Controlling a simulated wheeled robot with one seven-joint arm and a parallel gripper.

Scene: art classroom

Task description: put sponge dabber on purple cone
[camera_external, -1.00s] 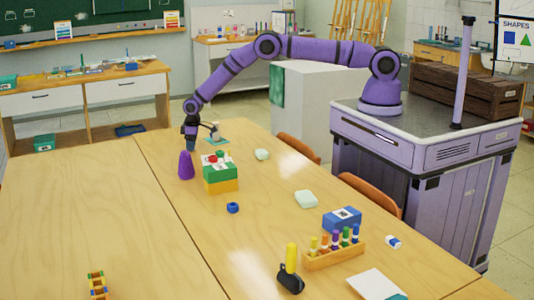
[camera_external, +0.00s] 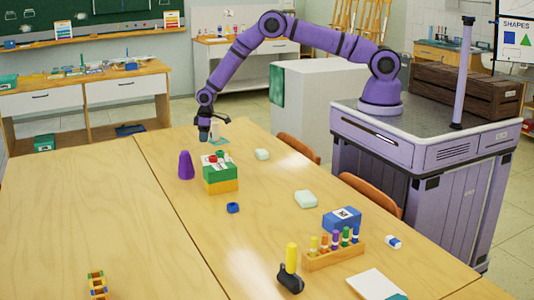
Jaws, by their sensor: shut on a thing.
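The purple cone (camera_external: 185,166) stands upright on the table, left of a stack of green and yellow blocks (camera_external: 221,178). My gripper (camera_external: 204,137) points down above the far part of the table, behind and to the right of the cone and apart from it. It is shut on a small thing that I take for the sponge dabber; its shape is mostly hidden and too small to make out. A pale object (camera_external: 214,131) shows right beside my gripper, near a teal sheet (camera_external: 220,142).
A blue ring (camera_external: 233,208) lies in front of the blocks. Pale green pieces (camera_external: 306,199), a blue box (camera_external: 342,219), a rack of coloured tubes (camera_external: 334,254) and a black-and-yellow object (camera_external: 291,268) are on the right. The table's left (camera_external: 90,210) is mostly clear.

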